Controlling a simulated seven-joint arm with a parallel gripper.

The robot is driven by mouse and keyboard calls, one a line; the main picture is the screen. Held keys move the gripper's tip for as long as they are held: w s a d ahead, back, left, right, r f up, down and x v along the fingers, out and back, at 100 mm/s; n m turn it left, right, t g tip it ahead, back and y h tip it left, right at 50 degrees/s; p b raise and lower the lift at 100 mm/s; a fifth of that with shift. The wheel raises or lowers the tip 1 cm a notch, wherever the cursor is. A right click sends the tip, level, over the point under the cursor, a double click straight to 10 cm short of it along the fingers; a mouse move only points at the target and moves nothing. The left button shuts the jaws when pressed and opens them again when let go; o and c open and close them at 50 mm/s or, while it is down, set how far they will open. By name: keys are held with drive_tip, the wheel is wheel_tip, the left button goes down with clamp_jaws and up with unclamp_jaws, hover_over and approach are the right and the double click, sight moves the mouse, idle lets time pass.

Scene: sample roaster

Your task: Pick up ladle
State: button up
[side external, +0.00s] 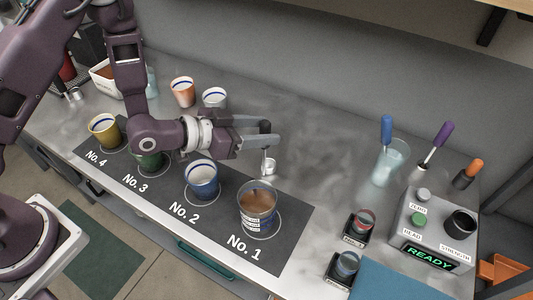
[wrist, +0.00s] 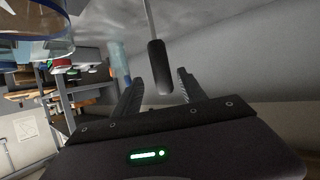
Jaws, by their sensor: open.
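The ladle has a black handle (side external: 265,127) at the top and a thin metal shaft leading down to a small metal bowl (side external: 269,167). It stands roughly upright behind cup No. 1. My gripper (side external: 266,135) reaches in from the left, level with the handle, its fingers open. In the wrist view the black handle (wrist: 158,68) shows between the two open fingers of my gripper (wrist: 160,80), with a gap on each side. The shaft runs to the top edge there. I cannot tell whether either finger touches the handle.
A cup of brown liquid (side external: 257,203) stands on No. 1, close in front of the ladle. A blue and white cup (side external: 202,181) stands on No. 2, below my gripper. Tools in holders and a control box (side external: 432,232) reading READY stand right. The counter behind the ladle is clear.

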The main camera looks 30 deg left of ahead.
drive_tip(key=x, duration=0.4)
drive_tip(key=shift+w+f, duration=0.15)
drive_tip(key=shift+w, duration=0.2)
drive_tip(key=shift+a, duration=0.1)
clamp_jaws()
